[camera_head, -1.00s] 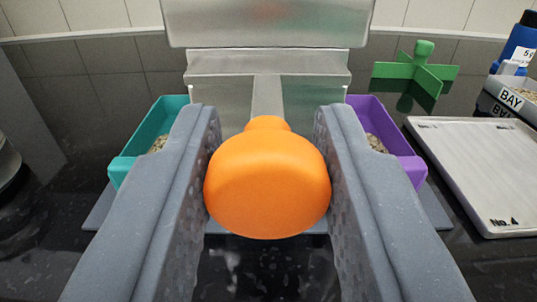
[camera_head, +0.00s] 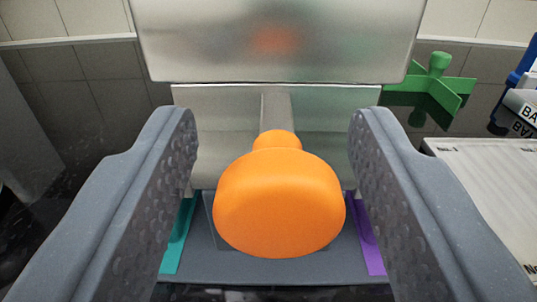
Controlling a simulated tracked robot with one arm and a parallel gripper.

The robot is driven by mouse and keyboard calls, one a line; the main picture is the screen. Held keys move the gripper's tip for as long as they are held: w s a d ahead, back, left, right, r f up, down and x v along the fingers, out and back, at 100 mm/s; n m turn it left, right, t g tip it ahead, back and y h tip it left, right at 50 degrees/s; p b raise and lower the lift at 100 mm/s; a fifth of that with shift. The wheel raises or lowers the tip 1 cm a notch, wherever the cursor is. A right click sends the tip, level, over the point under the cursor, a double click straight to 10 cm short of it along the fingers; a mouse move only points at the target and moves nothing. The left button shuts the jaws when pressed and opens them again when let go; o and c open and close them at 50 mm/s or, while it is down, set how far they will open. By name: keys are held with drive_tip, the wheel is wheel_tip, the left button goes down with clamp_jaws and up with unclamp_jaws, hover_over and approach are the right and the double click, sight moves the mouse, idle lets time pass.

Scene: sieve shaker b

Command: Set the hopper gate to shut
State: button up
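An orange rounded knob (camera_head: 278,205) is in the middle of the view, with a narrower orange neck behind it. A grey metal bar (camera_head: 277,112) runs back from the neck toward the metal housing (camera_head: 225,130). I take this knob and bar to be the gate handle; no gate position marking shows. My gripper (camera_head: 275,145) is open, with one grey padded finger on each side of the knob. A gap shows between the knob and both fingers. The knob hides part of the housing's lower front.
A metal panel (camera_head: 275,45) stands above the housing. Teal (camera_head: 180,235) and purple (camera_head: 368,235) edges show beside the grey base (camera_head: 275,268). At right are a green cross-shaped piece (camera_head: 437,80), a white numbered tray (camera_head: 490,190) and a partly cut-off blue item (camera_head: 522,75).

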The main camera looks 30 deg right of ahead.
drive_tip(key=p+v, duration=0.1)
drive_tip(key=v, duration=1.2)
drive_tip(key=shift+s+a, duration=0.25)
drive_tip(key=shift+s, duration=0.05)
drive_tip(key=w+a+r+n+t+y, duration=0.15)
drive_tip(key=a+r+y, duration=0.25)
drive_tip(key=a+r, duration=0.45)
drive_tip(key=a+r+n+y, duration=0.2)
drive_tip(key=a+r+y, duration=0.25)
drive_tip(key=r, duration=0.65)
drive_tip(key=s+a+r+n+g+y, duration=0.1)
drive_tip(key=s+a+r+n, duration=0.1)
drive_tip(key=s+r, duration=1.4)
wheel_tip(320, 180, up, 3)
drive_tip(key=shift+f+n, duration=0.1)
drive_tip(key=shift+n, duration=0.55)
